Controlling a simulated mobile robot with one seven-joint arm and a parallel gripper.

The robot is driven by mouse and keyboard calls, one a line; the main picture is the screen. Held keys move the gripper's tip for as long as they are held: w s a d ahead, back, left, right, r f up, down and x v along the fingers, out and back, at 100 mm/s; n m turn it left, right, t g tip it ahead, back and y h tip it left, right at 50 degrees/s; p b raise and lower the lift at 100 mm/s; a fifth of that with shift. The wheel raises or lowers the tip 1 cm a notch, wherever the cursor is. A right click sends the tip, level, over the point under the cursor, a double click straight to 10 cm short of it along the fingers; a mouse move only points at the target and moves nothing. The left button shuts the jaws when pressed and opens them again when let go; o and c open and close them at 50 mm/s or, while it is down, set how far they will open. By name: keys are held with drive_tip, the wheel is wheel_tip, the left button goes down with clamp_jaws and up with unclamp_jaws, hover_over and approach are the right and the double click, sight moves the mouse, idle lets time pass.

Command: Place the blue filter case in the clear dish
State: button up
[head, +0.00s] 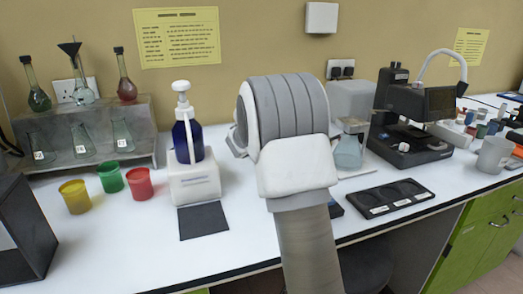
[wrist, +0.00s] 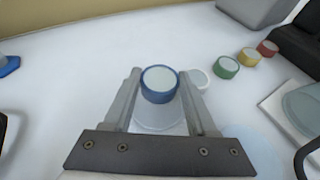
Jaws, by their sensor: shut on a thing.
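The blue filter case (wrist: 159,84), a round case with a pale top, is between the two fingertips of my gripper (wrist: 160,88) in the wrist view. My gripper is shut on it. A clear round shape that looks like the clear dish (wrist: 160,120) lies between the fingers, just nearer than the case and partly overlapped by it. I cannot tell whether the case touches the dish or is above it. In the head view my arm hides the gripper, the case and the dish.
Green (wrist: 226,67), yellow (wrist: 249,57) and red (wrist: 268,48) cases stand to the right, with a small white disc (wrist: 198,78) close by the right finger. In the head view, a beaker (head: 348,152), a microscope (head: 413,125) and a black tray (head: 381,209) stand right of my arm.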

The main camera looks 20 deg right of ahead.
drive_tip(key=shift+f+b, duration=0.8)
drive_tip(key=shift+f, duration=1.1)
drive_tip(key=shift+f+b, duration=0.25)
drive_tip(key=shift+b, duration=0.05)
drive_tip(key=o, duration=1)
drive_tip(key=shift+r, duration=0.1)
drive_tip(key=shift+o, duration=0.2)
drive_tip(key=shift+r, duration=0.1)
